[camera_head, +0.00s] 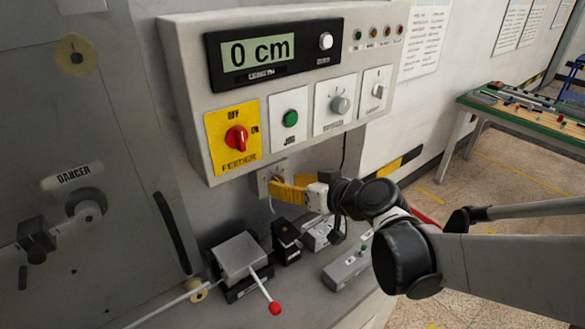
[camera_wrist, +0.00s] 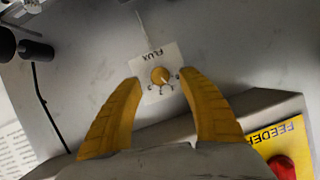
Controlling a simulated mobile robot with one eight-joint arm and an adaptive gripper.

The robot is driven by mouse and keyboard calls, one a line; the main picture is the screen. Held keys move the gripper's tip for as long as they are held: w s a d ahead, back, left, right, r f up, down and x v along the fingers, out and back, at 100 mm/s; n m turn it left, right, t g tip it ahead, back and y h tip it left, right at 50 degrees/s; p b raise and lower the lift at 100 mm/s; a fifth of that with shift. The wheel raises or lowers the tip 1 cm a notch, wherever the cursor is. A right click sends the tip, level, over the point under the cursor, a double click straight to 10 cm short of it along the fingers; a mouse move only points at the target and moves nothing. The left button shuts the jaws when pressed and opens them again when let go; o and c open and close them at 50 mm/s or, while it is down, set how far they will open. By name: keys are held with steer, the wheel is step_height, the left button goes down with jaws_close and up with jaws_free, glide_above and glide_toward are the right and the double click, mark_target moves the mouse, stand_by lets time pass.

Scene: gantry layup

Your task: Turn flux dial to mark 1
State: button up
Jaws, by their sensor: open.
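Above is the control box with the red feeder switch (camera_head: 237,137), green jog button (camera_head: 290,118), grey knob (camera_head: 340,104) and length display (camera_head: 258,53). Below are a grey block with a red-tipped lever (camera_head: 275,307) and small devices (camera_head: 287,240) on the bench.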

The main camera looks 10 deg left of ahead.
steer(key=v, duration=0.9)
steer(key=s+d+f+m+h, duration=0.2)
steer(key=s+d+h, duration=0.1)
steer(key=d, duration=0.5)
steer(key=s+d+f+m+h, duration=0.2)
steer(key=s+d+m+h, duration=0.1)
steer(key=s+d, duration=0.3)
steer(key=s+d+f+m+g+h, duration=0.1)
steer(key=s+d+f+m+h, duration=0.1)
steer(key=d, duration=0.9)
steer(key=s+m+h, duration=0.1)
steer(key=s+h, duration=0.1)
steer(key=shift+s+f+h, duration=0.2)
steer(key=shift+f+h, duration=0.2)
steer(key=shift+d, duration=0.1)
